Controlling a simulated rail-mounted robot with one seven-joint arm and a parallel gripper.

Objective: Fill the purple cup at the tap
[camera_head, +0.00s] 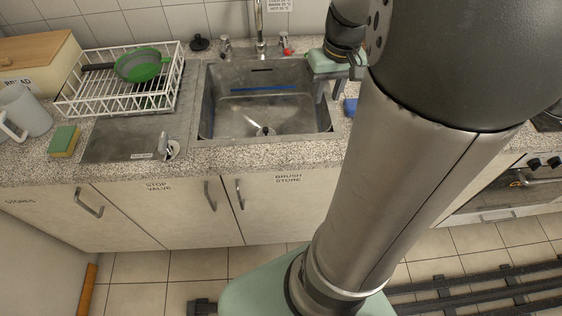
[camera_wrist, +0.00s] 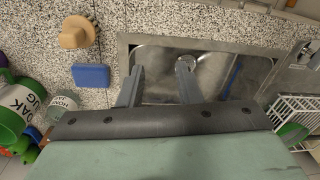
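No purple cup shows in either view. The metal tap (camera_head: 260,22) rises behind the sink (camera_head: 208,112). It has one handle (camera_head: 226,46) on the left and a red-marked handle (camera_head: 285,46) on the right. The tap's top is cut off by the frame. My gripper (camera_head: 328,96) is above the sink's right side. In the wrist view my gripper (camera_wrist: 160,67) has its two fingers apart, with only the sink (camera_wrist: 150,58) and its drain beyond them. It is empty.
A white dish rack (camera_head: 120,88) with a green bowl-like item (camera_head: 142,65) stands left of the sink. A metal plate (camera_head: 112,140) carries a small valve (camera_head: 165,146). A sponge (camera_head: 64,141) and a pale jug (camera_head: 28,110) lie further left. A blue block (camera_wrist: 91,76) is beside the sink.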

